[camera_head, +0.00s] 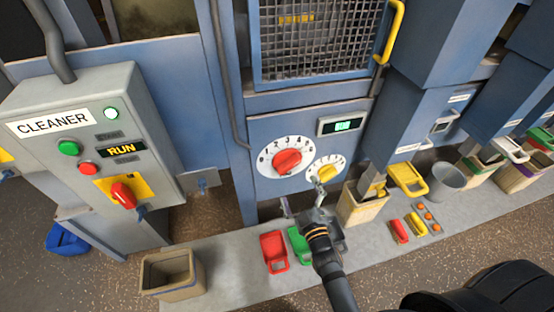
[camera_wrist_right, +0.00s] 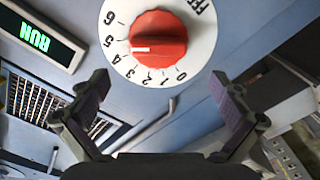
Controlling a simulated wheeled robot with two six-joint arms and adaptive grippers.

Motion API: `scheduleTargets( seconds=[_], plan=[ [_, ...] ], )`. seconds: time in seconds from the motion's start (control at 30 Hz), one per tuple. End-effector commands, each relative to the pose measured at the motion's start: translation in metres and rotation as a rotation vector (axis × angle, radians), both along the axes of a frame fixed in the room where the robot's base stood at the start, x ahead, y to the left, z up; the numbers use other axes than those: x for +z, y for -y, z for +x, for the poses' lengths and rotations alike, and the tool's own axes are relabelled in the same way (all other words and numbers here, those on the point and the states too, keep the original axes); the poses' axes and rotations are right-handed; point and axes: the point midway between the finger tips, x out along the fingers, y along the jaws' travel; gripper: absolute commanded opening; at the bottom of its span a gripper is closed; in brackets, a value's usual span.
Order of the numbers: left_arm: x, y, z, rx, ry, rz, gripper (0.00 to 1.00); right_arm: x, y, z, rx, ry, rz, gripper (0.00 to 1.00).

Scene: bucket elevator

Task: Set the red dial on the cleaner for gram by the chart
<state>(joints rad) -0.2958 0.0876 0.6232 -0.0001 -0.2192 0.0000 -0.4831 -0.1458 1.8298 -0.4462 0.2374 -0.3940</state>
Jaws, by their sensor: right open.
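The red dial (camera_head: 287,161) sits on a white round scale with black numbers on the blue machine panel. It fills the top middle of the right wrist view (camera_wrist_right: 158,36), where the scale reads 0 to 6 and its white mark points left, near 4 and 5; I cannot tell exactly which. My right gripper (camera_head: 303,198) is just below the dial; in its wrist view (camera_wrist_right: 160,77) the fingers are open, apart and empty, clear of the dial. A grey box labelled CLEANER (camera_head: 50,123) stands at left, with a red knob on a yellow plate. I make out no chart. My left gripper is out of view.
A smaller yellow dial (camera_head: 326,170) is right of the red one, below a lit green display (camera_head: 342,125). A mesh guard (camera_head: 318,40) is above. Scoops, bins and a grey bucket (camera_head: 447,182) stand along the bench at right. An open box (camera_head: 170,274) stands lower left.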

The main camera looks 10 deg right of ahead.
Motion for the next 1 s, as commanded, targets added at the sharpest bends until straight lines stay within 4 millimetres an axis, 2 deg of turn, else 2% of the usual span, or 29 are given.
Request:
scheduleTargets(
  seconds=[0.13, 0.23, 0.5, 0.63, 0.8, 1.0],
  plan=[
    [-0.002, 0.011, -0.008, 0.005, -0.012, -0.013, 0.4, 0.001, 0.0, 0.003, 0.0, 0.004, -0.002, 1.0],
    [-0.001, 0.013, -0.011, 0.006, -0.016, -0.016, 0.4, 0.002, 0.0, 0.015, 0.0, 0.005, -0.001, 1.0],
    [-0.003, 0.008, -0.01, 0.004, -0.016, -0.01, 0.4, 0.0, -0.002, 0.072, 0.0, 0.004, 0.001, 1.0],
    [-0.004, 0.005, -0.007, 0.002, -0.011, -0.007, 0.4, 0.0, -0.003, 0.092, -0.001, 0.002, 0.0, 1.0],
    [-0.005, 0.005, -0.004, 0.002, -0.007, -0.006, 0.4, 0.0, -0.003, 0.104, -0.001, 0.001, 0.001, 1.0],
    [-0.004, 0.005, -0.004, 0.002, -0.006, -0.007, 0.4, 0.0, -0.003, 0.105, 0.0, 0.0, 0.001, 1.0]
  ],
)
